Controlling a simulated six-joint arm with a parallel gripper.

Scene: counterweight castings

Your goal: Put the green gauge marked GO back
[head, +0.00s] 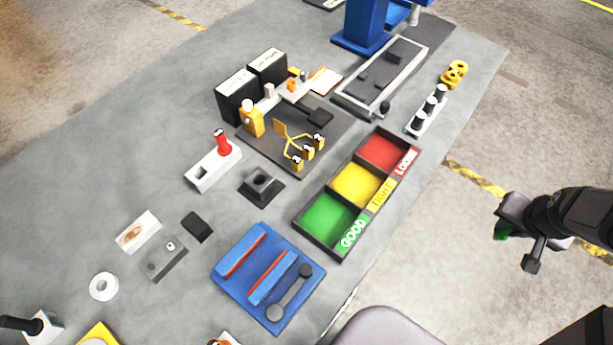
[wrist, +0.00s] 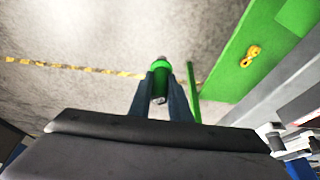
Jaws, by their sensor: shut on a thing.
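My gripper (head: 507,232) is out at the right of the head view, beyond the bench edge over the floor. It is shut on the green gauge (wrist: 161,66), which sits between the two fingers in the wrist view. Only a bit of green (head: 501,235) shows in the head view; no GO marking is readable. A white gauge stand (head: 200,183) lies on the bench, left of centre. A red gauge (head: 222,143) stands upright at its far end. A dark opening shows at the stand's near end, with nothing standing in it. My gripper is far from the stand.
Between gripper and stand lie the three-part tray (head: 341,256) marked GOOD, TIGHT and LOOSE, a dark square block (head: 262,184) and a dark mat (head: 318,165) with yellow fixtures. A blue rack (head: 238,288) stands nearer. A green panel (wrist: 235,65) shows in the wrist view.

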